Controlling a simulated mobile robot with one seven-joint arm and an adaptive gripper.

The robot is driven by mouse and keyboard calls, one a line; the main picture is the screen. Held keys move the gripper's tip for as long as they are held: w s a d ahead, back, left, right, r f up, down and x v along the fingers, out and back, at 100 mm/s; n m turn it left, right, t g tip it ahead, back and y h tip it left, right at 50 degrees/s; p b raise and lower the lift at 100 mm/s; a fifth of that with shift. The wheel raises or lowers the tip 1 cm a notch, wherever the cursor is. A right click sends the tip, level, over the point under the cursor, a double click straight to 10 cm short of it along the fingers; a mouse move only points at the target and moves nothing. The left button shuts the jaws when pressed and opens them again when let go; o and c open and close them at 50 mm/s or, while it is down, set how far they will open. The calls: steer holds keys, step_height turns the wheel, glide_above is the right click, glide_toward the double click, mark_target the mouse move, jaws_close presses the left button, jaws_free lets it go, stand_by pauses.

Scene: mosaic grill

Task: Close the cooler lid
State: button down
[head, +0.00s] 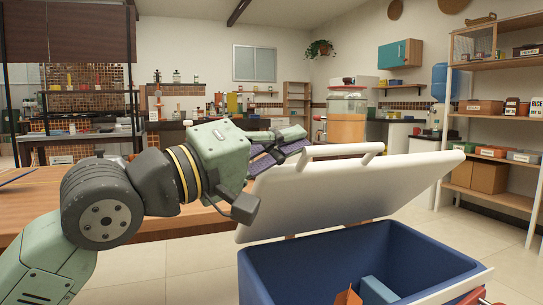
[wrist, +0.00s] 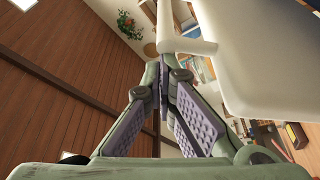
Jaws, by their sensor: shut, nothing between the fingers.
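The cooler (head: 355,262) is a blue box at the lower right of the head view, with its inside showing. Its white lid (head: 350,192) stands open, tilted up over the far side, with a white handle bar (head: 343,150) near its upper edge. My gripper (head: 292,148) is shut and empty, behind the lid's upper left part near the handle. In the wrist view the purple-padded fingers (wrist: 162,88) meet, and the white lid (wrist: 255,60) fills the upper right, close beside them. I cannot tell whether the fingers touch the lid.
An orange item (head: 348,297) and a light blue item (head: 378,291) lie inside the cooler. A wooden table (head: 130,222) stands at the left, under my arm. Shelves (head: 500,120) with boxes stand at the right. Tiled floor (head: 170,262) is clear between table and cooler.

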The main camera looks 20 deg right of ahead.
steer(key=s+f+m+g+h+b, duration=0.1)
steer(key=s+f+m+b, duration=0.4)
steer(key=s+f+b, duration=0.3)
step_height(320, 180, down, 2)
steer(key=shift+s+d+f+m+b, duration=0.25)
steer(key=shift+s+m+b, duration=0.15)
steer(key=shift+b, duration=0.6)
steer(key=shift+r, duration=0.15)
